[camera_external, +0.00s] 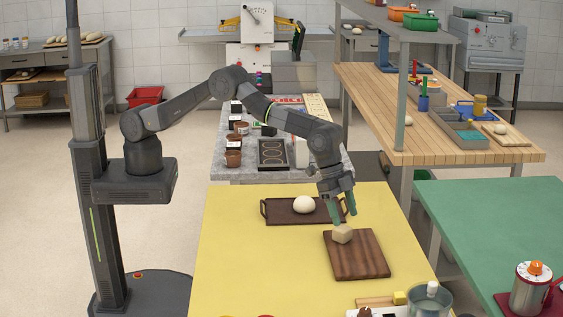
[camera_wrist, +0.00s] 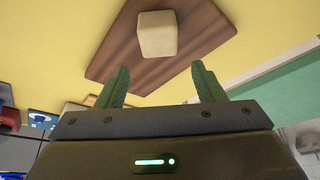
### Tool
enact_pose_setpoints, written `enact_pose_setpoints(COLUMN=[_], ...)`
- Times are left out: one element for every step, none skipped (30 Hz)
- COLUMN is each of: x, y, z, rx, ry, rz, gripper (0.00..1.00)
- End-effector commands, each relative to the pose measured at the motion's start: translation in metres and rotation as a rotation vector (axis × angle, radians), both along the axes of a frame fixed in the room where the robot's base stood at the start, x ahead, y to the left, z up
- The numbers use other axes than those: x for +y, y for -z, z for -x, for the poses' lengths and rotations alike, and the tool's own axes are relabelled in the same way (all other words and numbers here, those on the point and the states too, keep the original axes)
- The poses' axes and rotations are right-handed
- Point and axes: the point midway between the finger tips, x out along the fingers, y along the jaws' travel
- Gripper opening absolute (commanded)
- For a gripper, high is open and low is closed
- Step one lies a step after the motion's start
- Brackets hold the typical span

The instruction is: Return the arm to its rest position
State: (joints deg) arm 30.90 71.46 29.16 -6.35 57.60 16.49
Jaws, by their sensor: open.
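My gripper (camera_external: 341,205) is above the yellow table, with its fingers pointing down over a wooden board (camera_external: 362,262). A beige block-like piece (camera_external: 342,233) lies on that board, close to the fingertips in the external view. In the wrist view my gripper (camera_wrist: 158,86) shows two green fingers spread apart with nothing between them. The beige block (camera_wrist: 157,34) lies on the board (camera_wrist: 205,25) beyond the fingertips, apart from them. My arm is stretched out from its column over the table.
A brown tray (camera_external: 279,214) with a white dough ball (camera_external: 304,205) sits behind the board. A glass pot (camera_external: 430,299) and small items stand at the table's front. A green table (camera_external: 495,225) is at right, a wooden bench (camera_external: 440,120) behind it. The table's left part is clear.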

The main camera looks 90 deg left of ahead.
Motion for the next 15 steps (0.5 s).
enact_pose_setpoints(x=[0.0, 0.0, 0.0, 0.0, 0.0, 0.0, 0.001, 0.001, 0.003, 0.004, 0.005, 0.006, 0.007, 0.008, 0.009], y=[-0.01, -0.016, -0.024, -0.03, -0.037, -0.045, -0.045, -0.045, -0.046, -0.046, -0.047, -0.048, -0.048, -0.049, -0.049], z=[-0.001, -0.001, -0.001, -0.001, -0.001, 0.0, 0.003, 0.007, 0.011, 0.015, 0.018, 0.022, 0.025, 0.029, 0.034], rx=[-0.003, -0.003, -0.002, -0.003, -0.003, -0.003, 0.002, 0.003, 0.005, 0.007, 0.008, 0.009, 0.01, 0.01, 0.012], ry=[0.0, 0.0, 0.0, -0.001, -0.001, -0.001, -0.007, -0.016, -0.03, -0.039, -0.048, -0.061, -0.069, -0.079, -0.09], rz=[0.001, 0.002, 0.001, 0.002, 0.002, 0.002, -0.001, -0.003, -0.003, -0.006, -0.007, -0.009, -0.009, -0.01, -0.012], gripper=[0.62, 0.62, 0.62, 0.62, 0.62, 0.62, 0.62, 0.62, 0.62, 0.62, 0.62, 0.62, 0.62, 0.62, 0.62])
